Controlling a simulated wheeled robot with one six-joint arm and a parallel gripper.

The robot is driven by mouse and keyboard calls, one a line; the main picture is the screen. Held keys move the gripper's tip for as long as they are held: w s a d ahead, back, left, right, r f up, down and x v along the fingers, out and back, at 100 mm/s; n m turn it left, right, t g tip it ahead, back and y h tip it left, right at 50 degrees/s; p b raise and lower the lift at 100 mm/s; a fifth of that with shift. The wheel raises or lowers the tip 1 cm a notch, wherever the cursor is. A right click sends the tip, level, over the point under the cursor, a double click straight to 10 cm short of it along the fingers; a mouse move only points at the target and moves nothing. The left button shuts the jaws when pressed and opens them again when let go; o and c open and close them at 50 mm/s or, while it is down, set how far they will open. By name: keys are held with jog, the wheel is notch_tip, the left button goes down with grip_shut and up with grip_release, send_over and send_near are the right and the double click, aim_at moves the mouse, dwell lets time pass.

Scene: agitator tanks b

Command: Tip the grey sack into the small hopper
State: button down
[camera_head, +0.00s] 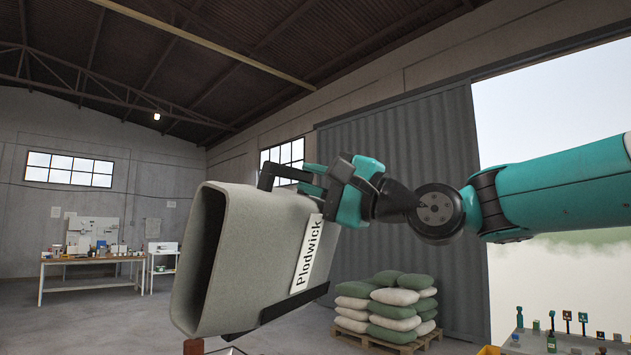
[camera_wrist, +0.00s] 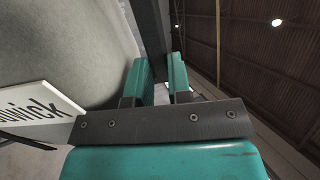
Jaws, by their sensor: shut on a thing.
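The grey sack (camera_head: 245,255) is held up in the middle of the head view, tilted, with its open mouth facing left. It has a white label (camera_head: 307,253) reading "Plodwick" and a dark frame with a handle (camera_head: 268,172) at its upper side. My gripper (camera_head: 316,180) is shut on this dark handle. In the wrist view, the teal fingers of my gripper (camera_wrist: 158,72) close around a dark bar, with the grey sack (camera_wrist: 65,45) to the left. Whether anything is inside the sack cannot be told. The small hopper cannot be made out with certainty; only small edges show below the sack.
A pallet (camera_head: 395,342) of green and white sacks stands behind to the right. A workbench (camera_head: 95,260) with small items stands far left. A grey surface with bottles and tools (camera_head: 565,343) is at the lower right. Open floor lies at the left.

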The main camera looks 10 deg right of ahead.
jog(key=shift+s+a+r, duration=0.1)
jog(key=shift+s+a+r+n+g, duration=0.4)
jog(key=shift+s+a+r+n, duration=0.1)
jog(key=shift+s+r+n, duration=0.25)
jog(key=shift+f, duration=0.1)
